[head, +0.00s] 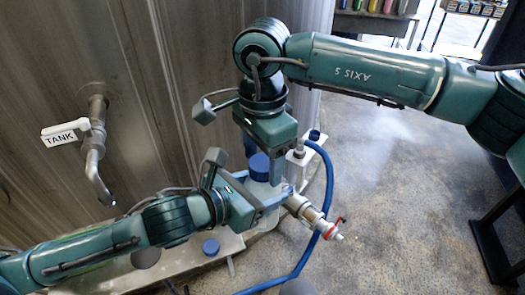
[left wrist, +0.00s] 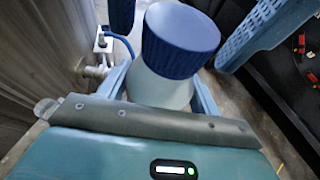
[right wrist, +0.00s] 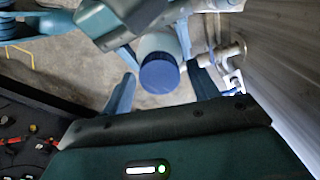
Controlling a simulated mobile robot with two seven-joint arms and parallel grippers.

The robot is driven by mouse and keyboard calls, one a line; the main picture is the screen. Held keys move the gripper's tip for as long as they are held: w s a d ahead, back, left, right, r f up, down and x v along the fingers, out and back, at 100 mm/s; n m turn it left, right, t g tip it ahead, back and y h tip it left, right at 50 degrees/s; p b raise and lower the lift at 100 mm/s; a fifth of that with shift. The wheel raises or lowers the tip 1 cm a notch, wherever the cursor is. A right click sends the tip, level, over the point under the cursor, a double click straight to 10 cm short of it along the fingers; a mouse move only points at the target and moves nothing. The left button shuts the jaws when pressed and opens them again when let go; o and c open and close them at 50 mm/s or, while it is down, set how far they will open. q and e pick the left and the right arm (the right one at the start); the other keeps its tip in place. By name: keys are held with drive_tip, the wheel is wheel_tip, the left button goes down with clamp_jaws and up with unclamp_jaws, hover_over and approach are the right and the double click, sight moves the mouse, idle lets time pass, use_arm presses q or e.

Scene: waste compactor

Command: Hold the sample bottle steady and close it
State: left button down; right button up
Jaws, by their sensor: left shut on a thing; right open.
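The sample bottle is white with a blue cap (head: 260,167) on top. Its white body (head: 261,188) is upright between the fingers of my left gripper (head: 257,192), which is shut on it. In the left wrist view the cap (left wrist: 181,40) covers the bottle's top; I cannot tell how tight it is. My right gripper (head: 266,158) is open, pointing down over the bottle from above. In the right wrist view the cap (right wrist: 159,74) lies between its spread fingers, with gaps on both sides.
A second blue round cap or lid (head: 210,247) is on the pale ledge (head: 225,240). A metal valve with a red ring (head: 318,218) is beside the bottle. A blue hose (head: 328,180) curves to the right. A tank tap with a TANK handle (head: 66,132) is on the metal wall.

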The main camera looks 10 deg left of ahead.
drive_tip(key=c, duration=1)
drive_tip(key=o, duration=1.2)
drive_tip(key=shift+c, duration=0.2)
drive_tip(key=shift+r, duration=0.1)
wheel_tip(320, 180, up, 12)
